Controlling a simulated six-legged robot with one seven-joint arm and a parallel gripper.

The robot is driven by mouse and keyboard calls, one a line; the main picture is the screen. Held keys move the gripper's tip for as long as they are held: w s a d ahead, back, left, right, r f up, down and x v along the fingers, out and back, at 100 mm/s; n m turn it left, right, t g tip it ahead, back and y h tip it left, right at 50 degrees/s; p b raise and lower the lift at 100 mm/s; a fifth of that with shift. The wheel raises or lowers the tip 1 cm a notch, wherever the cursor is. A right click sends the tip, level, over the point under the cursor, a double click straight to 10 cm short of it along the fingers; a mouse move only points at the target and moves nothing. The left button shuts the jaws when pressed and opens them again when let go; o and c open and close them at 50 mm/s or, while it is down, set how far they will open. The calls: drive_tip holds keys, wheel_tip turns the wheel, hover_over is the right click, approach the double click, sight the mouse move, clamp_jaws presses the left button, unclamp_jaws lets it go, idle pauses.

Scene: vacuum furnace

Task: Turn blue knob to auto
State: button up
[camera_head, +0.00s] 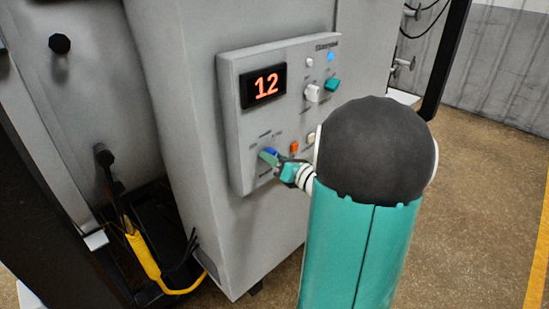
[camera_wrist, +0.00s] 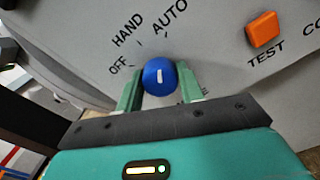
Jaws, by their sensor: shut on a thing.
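The blue knob (camera_wrist: 159,71) is round with a short white mark and sits on the grey control panel (camera_wrist: 75,30). The labels OFF, HAND and AUTO are printed around its upper side in the wrist view. The white mark points nearly straight up in that view, between the HAND and AUTO labels and nearer AUTO. My gripper (camera_wrist: 160,82) is shut on the knob, with one green finger on each side. In the head view the blue knob (camera_head: 272,151) shows at the panel's lower left, partly hidden by my gripper (camera_head: 270,158).
An orange TEST button (camera_wrist: 263,29) sits to the right of the knob. The panel also has a red display reading 12 (camera_head: 265,86), a white switch (camera_head: 313,93), a teal knob (camera_head: 332,84) and a lit blue lamp (camera_head: 331,57). Yellow-and-black equipment (camera_head: 143,255) stands at lower left.

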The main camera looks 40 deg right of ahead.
drive_tip(key=shift+m, duration=1.1)
drive_tip(key=o, duration=1)
drive_tip(key=shift+s, duration=0.1)
drive_tip(key=s, duration=1.3)
drive_tip(key=shift+s+d, duration=0.2)
drive_tip(key=shift+s, duration=0.1)
